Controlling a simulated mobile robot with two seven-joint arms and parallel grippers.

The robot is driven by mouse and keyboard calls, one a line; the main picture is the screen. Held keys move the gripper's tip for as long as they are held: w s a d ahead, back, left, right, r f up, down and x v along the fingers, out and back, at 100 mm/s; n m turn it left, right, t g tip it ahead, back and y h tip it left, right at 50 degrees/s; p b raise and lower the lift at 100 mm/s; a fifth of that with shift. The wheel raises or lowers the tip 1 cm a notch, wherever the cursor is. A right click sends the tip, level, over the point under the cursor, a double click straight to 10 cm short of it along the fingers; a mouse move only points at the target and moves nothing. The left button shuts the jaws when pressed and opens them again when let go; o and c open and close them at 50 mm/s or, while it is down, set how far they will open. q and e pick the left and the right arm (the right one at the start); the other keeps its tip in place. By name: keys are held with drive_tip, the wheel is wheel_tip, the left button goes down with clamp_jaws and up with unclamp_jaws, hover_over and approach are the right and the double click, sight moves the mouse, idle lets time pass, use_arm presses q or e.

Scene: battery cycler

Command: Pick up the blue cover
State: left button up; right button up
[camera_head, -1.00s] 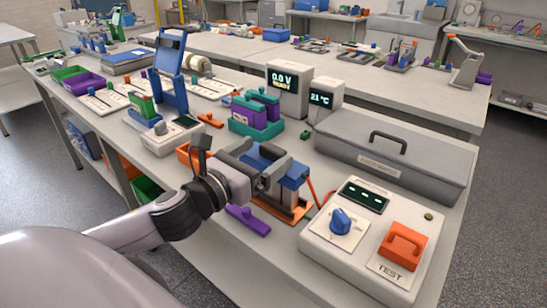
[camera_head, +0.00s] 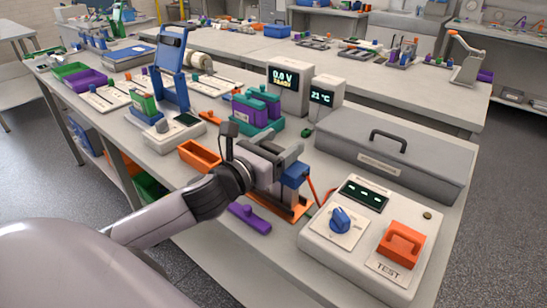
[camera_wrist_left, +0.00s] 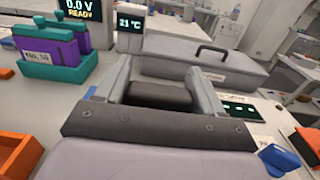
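The blue cover (camera_head: 296,176) sits on the orange-based fixture (camera_head: 290,212) near the middle of the bench in the head view. My left gripper (camera_head: 284,160) is right over it and hides most of it. Its fingers are spread apart, and I cannot tell whether they touch the cover. In the left wrist view the gripper's two fingers (camera_wrist_left: 160,82) stand wide apart with a dark block between them. Only small blue bits show beside the fingers. My right gripper is not in view.
A white test box with a blue knob (camera_head: 341,219) and an orange handle (camera_head: 402,244) stands at the right. A grey case (camera_head: 395,150) lies behind. A purple piece (camera_head: 250,218) and an orange tray (camera_head: 199,155) lie nearby. Green-and-purple modules (camera_head: 257,108) stand behind left.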

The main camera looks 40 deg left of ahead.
use_arm(q)
drive_tip(key=shift+c, duration=0.5)
drive_tip(key=shift+r, duration=0.1)
wheel_tip(320, 180, up, 20)
drive_tip(key=p, duration=0.4)
drive_tip(key=shift+p, duration=0.3)
drive_tip(key=shift+s, duration=0.1)
